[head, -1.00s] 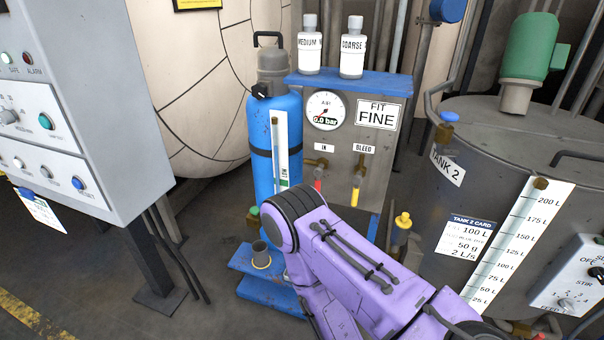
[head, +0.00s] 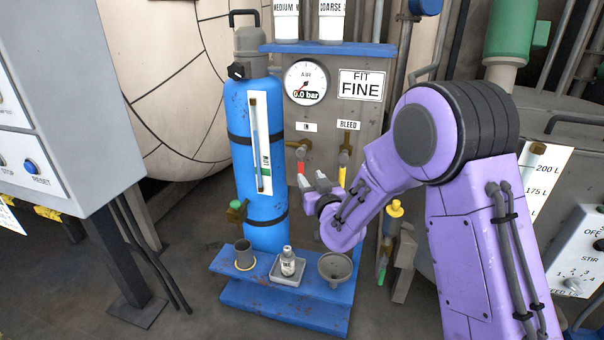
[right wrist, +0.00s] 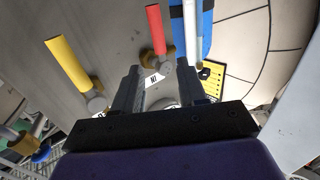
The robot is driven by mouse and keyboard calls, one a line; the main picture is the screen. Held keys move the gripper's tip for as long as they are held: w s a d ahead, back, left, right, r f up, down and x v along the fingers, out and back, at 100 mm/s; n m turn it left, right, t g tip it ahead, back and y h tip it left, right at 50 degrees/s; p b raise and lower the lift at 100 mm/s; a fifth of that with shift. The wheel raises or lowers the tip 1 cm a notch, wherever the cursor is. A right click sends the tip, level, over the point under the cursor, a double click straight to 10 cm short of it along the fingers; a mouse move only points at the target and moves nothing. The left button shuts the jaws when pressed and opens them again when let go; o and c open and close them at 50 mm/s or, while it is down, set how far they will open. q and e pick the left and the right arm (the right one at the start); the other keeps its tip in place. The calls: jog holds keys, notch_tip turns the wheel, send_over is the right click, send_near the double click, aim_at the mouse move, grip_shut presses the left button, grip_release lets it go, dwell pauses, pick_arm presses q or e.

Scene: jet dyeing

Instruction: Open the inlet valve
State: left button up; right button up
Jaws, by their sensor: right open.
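The inlet valve under the IN label has a red handle (head: 301,168) hanging down from a brass body (head: 299,148) on the grey panel. In the right wrist view the red handle (right wrist: 156,32) shows ahead, between the lines of the two fingers. My right gripper (head: 315,184) is open and empty, close to the lower end of the red handle; its fingers (right wrist: 160,88) also show in the wrist view. I cannot tell whether they touch the handle. The gauge (head: 306,82) reads 0.0 bar. My left gripper is not in view.
The bleed valve's yellow handle (head: 343,168) hangs just right of the red one. A blue cylinder (head: 262,150) stands left. Below, a blue shelf (head: 222,262) carries a cup, a small bottle on a tray, and a funnel (head: 335,266). Tank 2 is at right.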

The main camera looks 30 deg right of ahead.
aim_at(302, 166)
jog(key=x, duration=0.9)
jog(key=shift+w+f, duration=0.15)
jog(key=shift+w, duration=0.05)
grip_shut()
